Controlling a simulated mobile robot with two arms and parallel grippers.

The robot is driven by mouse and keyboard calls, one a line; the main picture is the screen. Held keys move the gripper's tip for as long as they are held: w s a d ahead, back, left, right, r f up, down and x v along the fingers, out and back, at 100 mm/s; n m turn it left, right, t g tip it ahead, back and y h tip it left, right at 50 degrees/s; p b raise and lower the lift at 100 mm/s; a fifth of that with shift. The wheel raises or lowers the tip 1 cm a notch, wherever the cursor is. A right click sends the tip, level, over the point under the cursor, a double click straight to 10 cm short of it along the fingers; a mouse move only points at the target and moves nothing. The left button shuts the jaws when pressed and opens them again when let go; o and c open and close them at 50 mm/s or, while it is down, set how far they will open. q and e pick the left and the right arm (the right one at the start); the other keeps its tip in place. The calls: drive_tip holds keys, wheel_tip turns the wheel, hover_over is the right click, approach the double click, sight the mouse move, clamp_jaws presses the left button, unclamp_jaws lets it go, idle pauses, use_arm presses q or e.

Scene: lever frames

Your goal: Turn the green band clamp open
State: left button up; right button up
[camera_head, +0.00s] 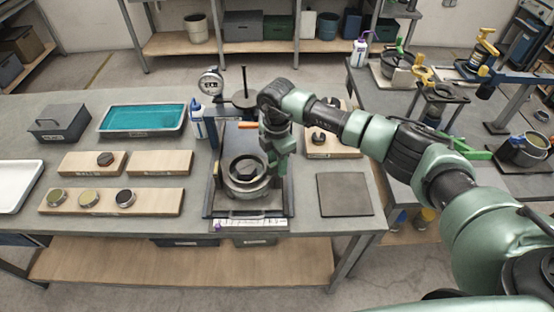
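A round metal ring assembly (237,186) stands on a dark base plate on the near bench. My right arm reaches in from the right, and my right gripper (268,170) points down at the right side of this assembly. I cannot tell whether it touches it, and its fingers are too small and covered to show open or shut. I cannot make out a green band clamp for certain; part of the assembly is hidden behind the gripper. A green bar (478,152) shows on the right bench, beyond my arm. My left gripper is not in view.
A dial gauge (210,83) and a white-blue bottle (197,122) stand behind the assembly. A teal-filled tray (142,118) and wooden boards with round pieces lie to the left. A dark square mat (344,194) lies bare to the right.

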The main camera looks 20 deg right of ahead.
drive_tip(key=shift+a+f, duration=0.1)
clamp_jaws()
drive_tip(key=n+b, duration=0.4)
drive_tip(key=n, duration=0.1)
drive_tip(key=shift+f+b, duration=0.2)
drive_tip(key=shift+b, duration=0.2)
drive_tip(key=n+b, duration=0.3)
drive_tip(key=shift+d+r+n+b, duration=0.1)
drive_tip(key=shift+n+b, duration=0.5)
drive_tip(key=shift+n, duration=0.25)
drive_tip(key=shift+d+r+n+b, duration=0.1)
drive_tip(key=shift+n+b, duration=0.45)
drive_tip(key=shift+n, duration=0.3)
drive_tip(key=shift+r, duration=0.1)
